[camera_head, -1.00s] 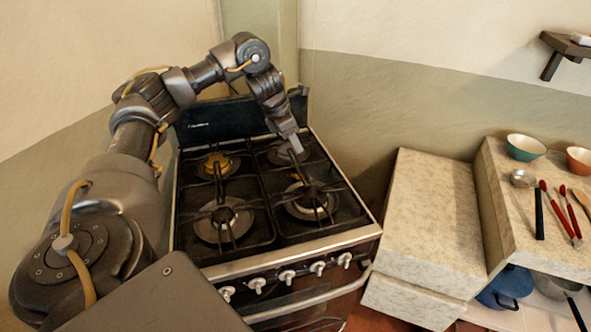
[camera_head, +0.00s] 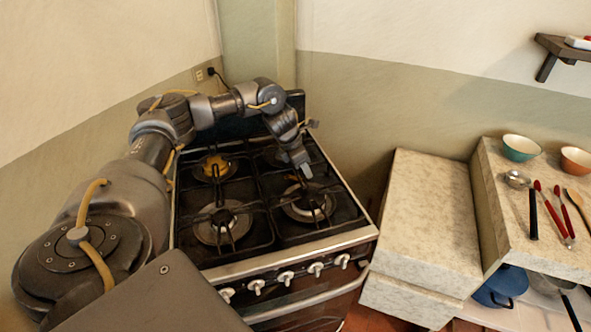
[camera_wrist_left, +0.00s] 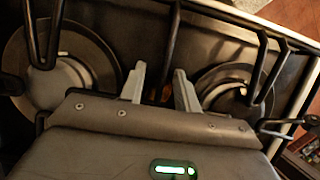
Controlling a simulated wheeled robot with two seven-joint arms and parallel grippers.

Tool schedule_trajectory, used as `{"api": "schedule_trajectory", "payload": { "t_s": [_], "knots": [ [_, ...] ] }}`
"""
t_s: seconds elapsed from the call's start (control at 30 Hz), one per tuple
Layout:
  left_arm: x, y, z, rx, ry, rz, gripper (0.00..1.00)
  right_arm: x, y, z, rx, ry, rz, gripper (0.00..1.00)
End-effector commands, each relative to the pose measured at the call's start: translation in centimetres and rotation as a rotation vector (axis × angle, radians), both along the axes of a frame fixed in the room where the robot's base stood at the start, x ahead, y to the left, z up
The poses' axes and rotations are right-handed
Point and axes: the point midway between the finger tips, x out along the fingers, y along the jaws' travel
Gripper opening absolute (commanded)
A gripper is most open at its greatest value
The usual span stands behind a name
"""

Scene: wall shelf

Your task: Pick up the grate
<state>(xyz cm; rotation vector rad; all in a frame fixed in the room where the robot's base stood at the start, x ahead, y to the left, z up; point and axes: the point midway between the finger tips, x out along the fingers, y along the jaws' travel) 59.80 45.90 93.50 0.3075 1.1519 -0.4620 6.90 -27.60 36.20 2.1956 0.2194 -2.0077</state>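The black grate (camera_head: 267,208) lies on top of the stove (camera_head: 280,262), its bars crossing over the round burners. My left gripper (camera_head: 307,172) is over the right half of the stove, above the grate. In the left wrist view my left gripper (camera_wrist_left: 160,84) has its two pale fingers apart, with nothing held. A dark bar of the grate (camera_wrist_left: 173,42) shows just beyond the gap between the fingertips. I cannot tell whether the fingers touch it. My right gripper is not in view.
A pale stone-topped counter (camera_head: 425,215) stands to the right of the stove. Beyond it are a green bowl (camera_head: 521,148), an orange bowl (camera_head: 576,160) and several utensils. A wall shelf (camera_head: 560,50) hangs at upper right. Walls close off the back and left.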

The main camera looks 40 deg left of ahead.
Motion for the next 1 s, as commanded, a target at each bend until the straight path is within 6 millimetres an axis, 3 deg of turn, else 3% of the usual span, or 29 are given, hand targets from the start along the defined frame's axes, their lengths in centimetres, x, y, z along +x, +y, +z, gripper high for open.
{"api": "schedule_trajectory", "payload": {
  "t_s": [0.23, 0.47, 1.0],
  "knots": [
    [0.07, -0.02, -0.13, 0.0, -0.001, 0.0, 0.31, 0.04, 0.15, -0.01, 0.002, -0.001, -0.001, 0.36],
    [0.07, -0.02, -0.11, 0.0, -0.001, 0.0, 0.01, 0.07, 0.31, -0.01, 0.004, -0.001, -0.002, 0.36],
    [0.07, 0.0, -0.07, 0.0, -0.001, 0.0, 0.0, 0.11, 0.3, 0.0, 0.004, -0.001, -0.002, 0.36]
  ]
}}
